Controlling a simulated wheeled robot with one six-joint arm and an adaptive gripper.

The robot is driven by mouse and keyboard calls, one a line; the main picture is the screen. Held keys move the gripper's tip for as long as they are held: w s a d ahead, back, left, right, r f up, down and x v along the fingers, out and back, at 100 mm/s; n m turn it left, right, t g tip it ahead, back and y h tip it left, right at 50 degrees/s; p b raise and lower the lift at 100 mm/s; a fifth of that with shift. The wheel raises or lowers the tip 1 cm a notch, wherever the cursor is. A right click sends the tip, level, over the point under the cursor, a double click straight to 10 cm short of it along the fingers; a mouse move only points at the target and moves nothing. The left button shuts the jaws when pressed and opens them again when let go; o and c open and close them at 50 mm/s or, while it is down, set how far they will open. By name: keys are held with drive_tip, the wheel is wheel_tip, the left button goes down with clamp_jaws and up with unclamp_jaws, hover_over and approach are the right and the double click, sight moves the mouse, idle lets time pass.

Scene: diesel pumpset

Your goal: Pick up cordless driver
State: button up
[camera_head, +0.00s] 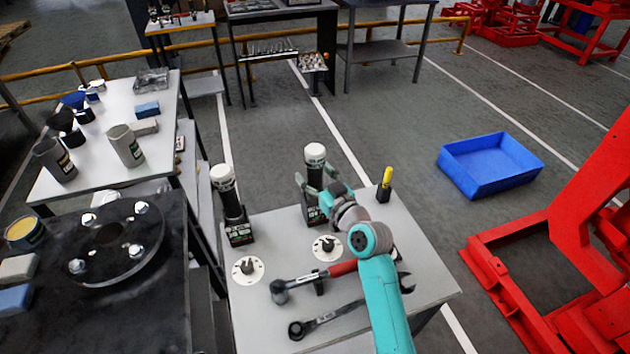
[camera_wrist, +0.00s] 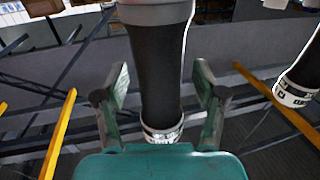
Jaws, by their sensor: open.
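Two similar upright tools with black bodies, white caps and labelled black bases stand on the grey table; they look like cordless drivers. The right one, the cordless driver (camera_head: 315,160), has my gripper (camera_head: 313,190) at its body. In the wrist view the driver's black body (camera_wrist: 158,70) stands between my two open fingers (camera_wrist: 160,85), with visible space on both sides. Its white-marked band shows low in that view. The other tool (camera_head: 230,195) stands to the left and seems to show at the wrist view's right edge (camera_wrist: 295,90). My wrist partly hides the right driver's lower part.
The grey table (camera_head: 420,270) also holds a red-handled ratchet (camera_head: 310,279), a wrench (camera_head: 330,320), two round dials and a yellow-topped marker (camera_head: 385,184). A black flanged plate (camera_head: 115,245) lies left. A blue crate (camera_head: 489,163) and red frame (camera_head: 560,250) stand right.

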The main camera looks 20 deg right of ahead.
clamp_jaws()
drive_tip(key=shift+r, duration=0.2)
wheel_tip(320, 180, up, 18)
drive_tip(key=shift+f, duration=0.1)
idle(0.6)
drive_tip(key=c, duration=0.7)
unclamp_jaws()
clamp_jaws()
